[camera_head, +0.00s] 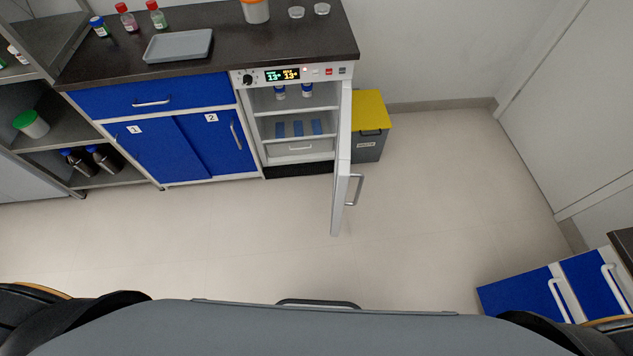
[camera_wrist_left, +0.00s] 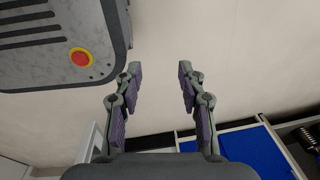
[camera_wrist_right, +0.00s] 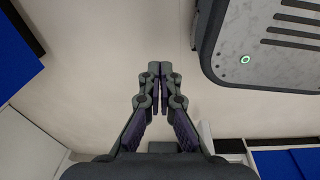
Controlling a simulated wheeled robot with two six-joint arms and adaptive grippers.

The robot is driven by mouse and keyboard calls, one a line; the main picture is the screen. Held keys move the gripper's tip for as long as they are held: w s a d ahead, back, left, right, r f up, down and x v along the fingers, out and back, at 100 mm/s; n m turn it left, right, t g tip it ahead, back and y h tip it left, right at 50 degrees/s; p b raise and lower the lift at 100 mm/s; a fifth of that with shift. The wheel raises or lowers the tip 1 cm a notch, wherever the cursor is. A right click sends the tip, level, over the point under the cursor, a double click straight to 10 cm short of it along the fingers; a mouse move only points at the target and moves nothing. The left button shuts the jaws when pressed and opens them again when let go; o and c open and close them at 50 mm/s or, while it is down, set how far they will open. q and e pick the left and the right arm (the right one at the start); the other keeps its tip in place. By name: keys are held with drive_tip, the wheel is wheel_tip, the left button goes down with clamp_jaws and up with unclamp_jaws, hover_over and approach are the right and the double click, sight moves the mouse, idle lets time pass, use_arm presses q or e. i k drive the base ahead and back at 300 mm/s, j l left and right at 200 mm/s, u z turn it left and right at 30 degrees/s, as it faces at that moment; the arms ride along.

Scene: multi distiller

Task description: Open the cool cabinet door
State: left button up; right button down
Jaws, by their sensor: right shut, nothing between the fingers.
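The cool cabinet (camera_head: 297,145) stands at the right end of the dark counter in the head view. Its door (camera_head: 343,150) is swung wide open, hinged on the right, and sticks out toward me. The door handle (camera_head: 354,190) is on the door's right-hand face. Inside are small bottles (camera_head: 293,91) on the upper shelf and blue items (camera_head: 298,128) lower down. My left gripper (camera_wrist_left: 157,68) is open and empty over the floor. My right gripper (camera_wrist_right: 160,68) is shut with nothing in it. Neither gripper shows in the head view, and both appear apart from the door.
A grey bin with a yellow lid (camera_head: 371,110) stands right of the cabinet, beside the open door. Blue cupboards (camera_head: 180,146) are on the left. Another blue unit (camera_head: 535,296) is at lower right. The floor (camera_head: 430,200) between is clear.

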sight(342, 174)
drive_tip(key=j+z, duration=0.1)
drive_tip(key=j, duration=0.95)
drive_tip(key=k+j+z, duration=0.15)
drive_tip(key=j, duration=0.35)
drive_tip(key=j+z, duration=0.1)
drive_tip(key=j, duration=0.45)
drive_tip(key=k+j+z, duration=0.1)
drive_tip(key=j, duration=0.4)
drive_tip(key=k+j, duration=0.1)
drive_tip(key=j, duration=0.4)
drive_tip(key=z, duration=0.05)
